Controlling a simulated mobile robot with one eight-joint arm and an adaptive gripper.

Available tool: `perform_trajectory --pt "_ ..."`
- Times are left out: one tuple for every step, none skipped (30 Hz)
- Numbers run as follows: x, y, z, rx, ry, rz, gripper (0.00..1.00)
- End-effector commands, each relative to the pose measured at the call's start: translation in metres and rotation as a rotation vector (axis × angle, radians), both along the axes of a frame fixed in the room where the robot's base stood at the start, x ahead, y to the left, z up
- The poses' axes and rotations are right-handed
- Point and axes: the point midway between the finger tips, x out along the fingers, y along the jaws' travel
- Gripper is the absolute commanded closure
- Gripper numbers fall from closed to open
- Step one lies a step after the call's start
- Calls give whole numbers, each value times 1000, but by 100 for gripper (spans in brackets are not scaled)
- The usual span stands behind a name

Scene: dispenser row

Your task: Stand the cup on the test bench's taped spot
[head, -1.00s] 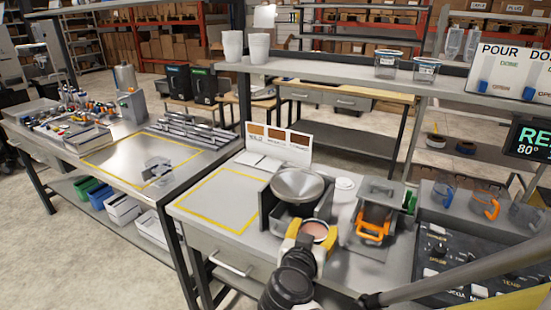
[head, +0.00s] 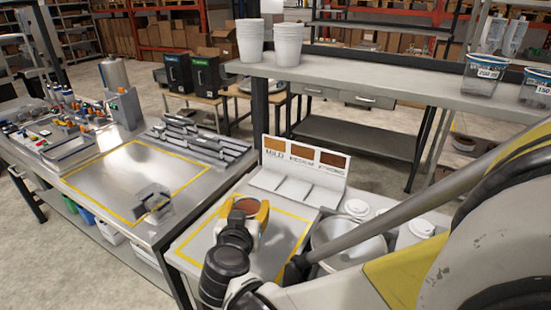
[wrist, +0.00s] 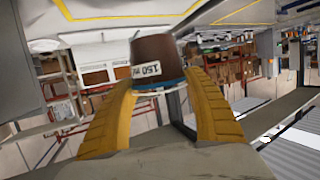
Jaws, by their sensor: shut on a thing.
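My gripper (head: 246,214) is shut on a cup (head: 248,205) with brown contents. In the wrist view, the cup (wrist: 158,60) sits between the yellow fingers and its label reads 150 ml; the picture is turned over. In the head view, my gripper and the cup are over the near bench's yellow taped square (head: 288,213); the height above it cannot be told. Another yellow taped rectangle (head: 205,191) lies on the left bench (head: 120,218). My arm hides part of the near bench.
A clear vessel with a dark handle (head: 152,203) stands at the left bench's front edge. A MILD, MEDIUM, STRONG colour card (head: 305,160) stands behind the near square. A round metal bowl (head: 350,240) and white lids (head: 356,207) are to the right. Stacked white cups (head: 250,42) stand on the shelf.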

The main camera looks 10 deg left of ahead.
Motion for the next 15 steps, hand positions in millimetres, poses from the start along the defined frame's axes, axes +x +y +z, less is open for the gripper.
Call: perform_trajectory --pt "-1 1 -2 0 0 2 78" --pt "-1 2 -5 0 0 2 78" --pt "-1 2 -10 0 0 3 78" --pt "-1 2 -16 0 0 3 78" --pt "-1 3 -23 0 0 3 78" --pt "-1 3 -33 0 0 3 78" --pt "-1 2 -39 0 0 3 78" --pt "-1 2 -45 0 0 3 78" --pt "-1 2 -52 0 0 3 78" --pt "-1 2 -56 0 -1 3 78" --pt "-1 2 -59 0 -1 3 78" --pt "-1 2 -62 0 -1 3 78" --pt "-1 2 -64 0 -1 3 78" --pt "-1 2 -65 0 -1 2 78" --pt "-1 2 -68 0 0 2 78"
